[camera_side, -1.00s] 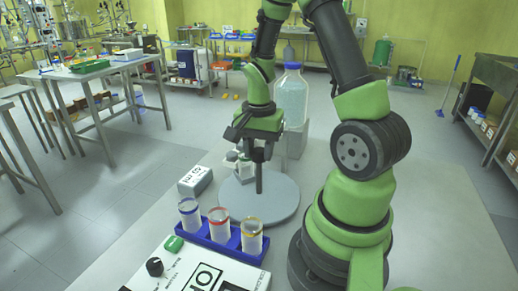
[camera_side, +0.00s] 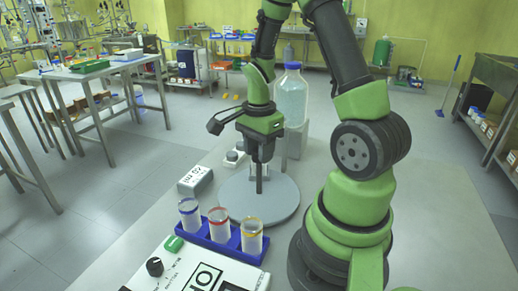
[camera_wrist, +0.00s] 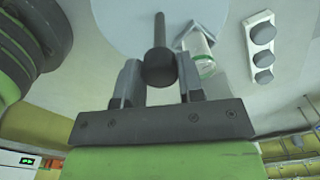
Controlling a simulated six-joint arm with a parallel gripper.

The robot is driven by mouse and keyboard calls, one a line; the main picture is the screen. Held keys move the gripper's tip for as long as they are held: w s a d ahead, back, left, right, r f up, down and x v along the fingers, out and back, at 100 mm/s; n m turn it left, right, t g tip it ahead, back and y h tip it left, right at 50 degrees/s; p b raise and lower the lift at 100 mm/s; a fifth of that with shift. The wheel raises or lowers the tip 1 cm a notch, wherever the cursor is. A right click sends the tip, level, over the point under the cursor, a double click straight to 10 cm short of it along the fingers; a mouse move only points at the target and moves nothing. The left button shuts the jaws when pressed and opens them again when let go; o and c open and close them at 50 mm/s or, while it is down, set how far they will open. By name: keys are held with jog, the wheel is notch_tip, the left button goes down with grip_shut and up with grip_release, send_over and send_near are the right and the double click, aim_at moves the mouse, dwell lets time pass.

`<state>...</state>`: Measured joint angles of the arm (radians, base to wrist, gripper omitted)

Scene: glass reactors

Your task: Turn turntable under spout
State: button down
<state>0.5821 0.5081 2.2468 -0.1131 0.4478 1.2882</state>
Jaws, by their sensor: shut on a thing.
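A round grey turntable (camera_side: 285,200) lies on the bench; part of its disc (camera_wrist: 115,22) also shows in the wrist view. A dark upright handle with a round knob (camera_wrist: 160,68) stands on it. My gripper (camera_side: 259,160) points straight down over the disc and is shut on this knob; the two fingers (camera_wrist: 160,80) sit on either side of it. A large clear bottle with a blue cap (camera_side: 291,95) stands behind the turntable. I cannot make out a spout.
A blue rack (camera_side: 222,240) with three capped vials stands in front of the turntable. A white labelled block (camera_side: 195,181) is to its left. A panel with round dark knobs (camera_wrist: 262,45) is at the right of the wrist view. A white control box (camera_side: 185,270) is in front.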

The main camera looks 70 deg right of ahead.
jog(key=shift+m, duration=2.2)
jog(key=c, duration=0.7)
grip_release()
jog(key=shift+c, duration=0.2)
notch_tip(320, 180, up, 10)
